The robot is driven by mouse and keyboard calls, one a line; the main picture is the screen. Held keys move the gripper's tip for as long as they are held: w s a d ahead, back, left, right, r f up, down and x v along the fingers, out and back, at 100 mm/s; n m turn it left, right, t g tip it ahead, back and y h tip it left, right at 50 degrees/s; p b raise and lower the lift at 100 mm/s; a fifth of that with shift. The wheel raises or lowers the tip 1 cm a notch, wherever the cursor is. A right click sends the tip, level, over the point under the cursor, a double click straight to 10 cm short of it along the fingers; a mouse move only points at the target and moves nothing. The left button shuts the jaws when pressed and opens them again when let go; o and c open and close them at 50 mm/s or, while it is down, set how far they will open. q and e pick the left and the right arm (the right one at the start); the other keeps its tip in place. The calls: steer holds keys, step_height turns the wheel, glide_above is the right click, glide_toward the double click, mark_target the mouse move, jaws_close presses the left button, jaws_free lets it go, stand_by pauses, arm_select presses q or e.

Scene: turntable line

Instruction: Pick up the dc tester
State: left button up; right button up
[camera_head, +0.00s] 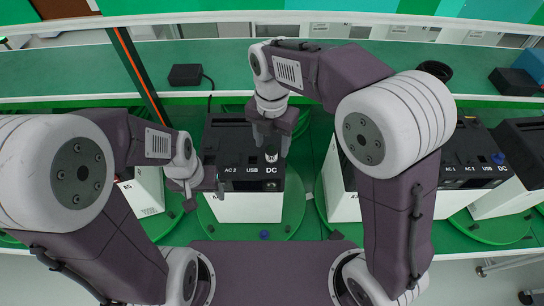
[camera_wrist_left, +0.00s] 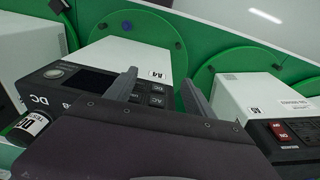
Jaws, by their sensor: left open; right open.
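The dc tester (camera_head: 271,157) is a small dark piece with a white label, on the black top of the middle power station (camera_head: 230,145), just behind its DC marking. In the left wrist view the dc tester (camera_wrist_left: 33,127) shows at the lower left, its label partly readable. My right gripper (camera_head: 271,145) is open, pointing down, with a finger on either side of the tester; I cannot tell whether they touch it. My left gripper (camera_head: 205,193) is open and empty at the station's left front edge. In the left wrist view its fingers (camera_wrist_left: 158,92) are apart over the station's buttons.
The station stands on a green turntable (camera_head: 288,210). Other stations stand to the left (camera_head: 147,190) and right (camera_head: 342,190). A black adapter (camera_head: 186,74) with a cable lies on the green shelf behind. A dark post rises behind my left arm.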

mark_target(272, 149)
steer(key=f, duration=0.1)
steer(key=w+f+p, duration=0.1)
steer(key=f, duration=0.2)
steer(key=shift+w+a+f, duration=0.15)
steer(key=shift+w+f, duration=0.25)
steer(key=shift+s+f, duration=0.1)
steer(key=shift+s, duration=0.2)
steer(key=shift+s+d, duration=0.2)
steer(key=shift+s, duration=0.35)
steer(key=shift+w, duration=0.1)
steer(key=c, duration=0.5)
steer(key=shift+w+a, duration=0.1)
steer(key=shift+w, duration=0.25)
jaws_close()
arm_select(q)
steer(key=shift+w+r, duration=0.25)
steer(key=shift+r, duration=0.55)
arm_select(e)
steer(key=shift+s, duration=0.15)
